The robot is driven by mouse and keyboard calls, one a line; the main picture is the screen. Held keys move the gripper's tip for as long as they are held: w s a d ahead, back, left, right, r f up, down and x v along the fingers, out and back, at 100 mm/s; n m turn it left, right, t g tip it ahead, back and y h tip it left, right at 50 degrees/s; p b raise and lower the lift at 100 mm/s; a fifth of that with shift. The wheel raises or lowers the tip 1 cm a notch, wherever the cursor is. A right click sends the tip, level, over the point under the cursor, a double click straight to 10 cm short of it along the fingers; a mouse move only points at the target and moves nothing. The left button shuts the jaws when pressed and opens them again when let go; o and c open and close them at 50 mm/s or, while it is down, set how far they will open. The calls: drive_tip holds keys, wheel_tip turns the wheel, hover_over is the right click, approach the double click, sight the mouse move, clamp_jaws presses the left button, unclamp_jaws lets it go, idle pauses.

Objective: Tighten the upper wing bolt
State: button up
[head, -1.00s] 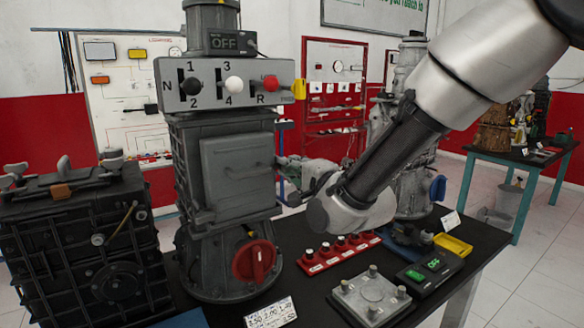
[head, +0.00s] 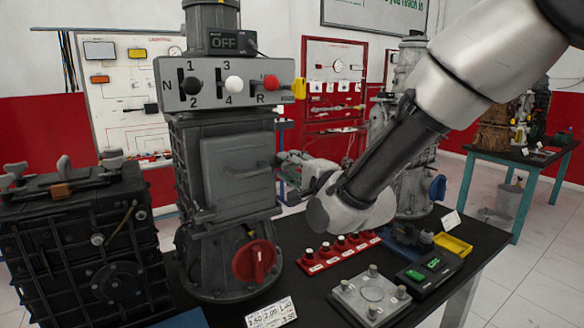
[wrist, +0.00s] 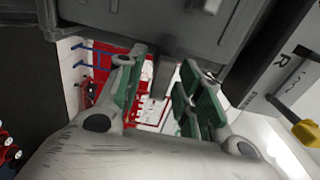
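In the wrist view the green-padded fingers (wrist: 165,78) stand apart. A dark grey peg-like part (wrist: 180,100) on the grey casing shows between them; I cannot tell if it is a wing bolt or the handle, or whether a finger touches it. A yellow wing-shaped part (head: 299,88) is at the right end of the gear panel, and shows at the right of the wrist view (wrist: 305,132). Which one is the upper wing bolt is unclear.
A black engine block (head: 80,250) with several wing-shaped clamps on top stands at left. A red dial (head: 254,261) is low on the trainer. A red rack (head: 340,249), grey plate (head: 370,297) and yellow tray (head: 453,244) are on the black table.

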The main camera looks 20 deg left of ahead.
drive_tip(key=v, duration=1.2)
